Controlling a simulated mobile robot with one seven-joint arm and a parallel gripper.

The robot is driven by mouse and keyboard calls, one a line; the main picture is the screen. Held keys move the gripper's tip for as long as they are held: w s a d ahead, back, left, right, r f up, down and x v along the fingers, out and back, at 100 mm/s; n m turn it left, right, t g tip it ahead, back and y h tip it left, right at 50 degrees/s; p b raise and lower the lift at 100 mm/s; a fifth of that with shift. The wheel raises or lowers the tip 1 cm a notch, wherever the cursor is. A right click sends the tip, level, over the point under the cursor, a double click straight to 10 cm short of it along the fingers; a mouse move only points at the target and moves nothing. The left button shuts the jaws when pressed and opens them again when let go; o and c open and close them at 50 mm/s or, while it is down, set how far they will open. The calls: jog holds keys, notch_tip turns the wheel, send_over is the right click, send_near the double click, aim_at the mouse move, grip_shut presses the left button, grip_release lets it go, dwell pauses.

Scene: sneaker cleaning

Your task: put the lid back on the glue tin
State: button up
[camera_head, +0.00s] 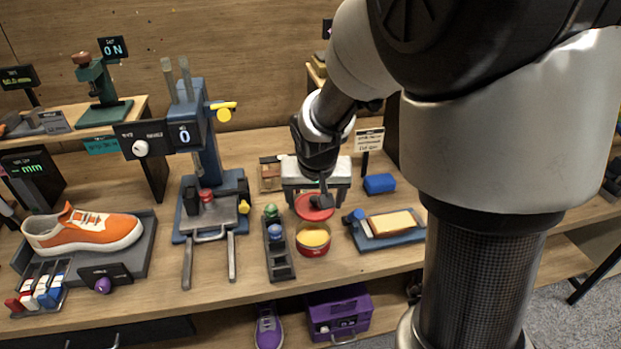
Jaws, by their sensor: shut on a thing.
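The glue tin (313,250) is a red, round, open tin with yellow glue showing inside. It stands upright on the workbench near the front edge. The red round lid (310,213) is in my gripper (318,199), just behind and above the tin in the picture. My gripper is shut on the lid, seemingly by the dark knob on its top. The lid looks apart from the tin's rim, but its exact height over the tin is hard to tell.
A dark rack (279,261) with small round-topped items stands left of the tin. A blue tray with a yellow pad (393,223) lies to the right, with a blue block (379,183) behind. A press (212,205) and an orange sneaker (83,231) are farther left.

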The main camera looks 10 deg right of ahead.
aim_at(314, 216)
jog(key=shift+s+a, duration=0.35)
jog(key=shift+s, duration=0.3)
notch_tip(314, 216, down, 5)
jog(key=b, duration=0.3)
jog(key=shift+f+b, duration=0.7)
jog(key=shift+b, duration=0.15)
jog(key=shift+f+b, duration=0.15)
jog(key=shift+b, duration=0.5)
dwell(1.3)
dwell(0.3)
jog(key=o, duration=1.1)
jog(key=shift+o, duration=0.6)
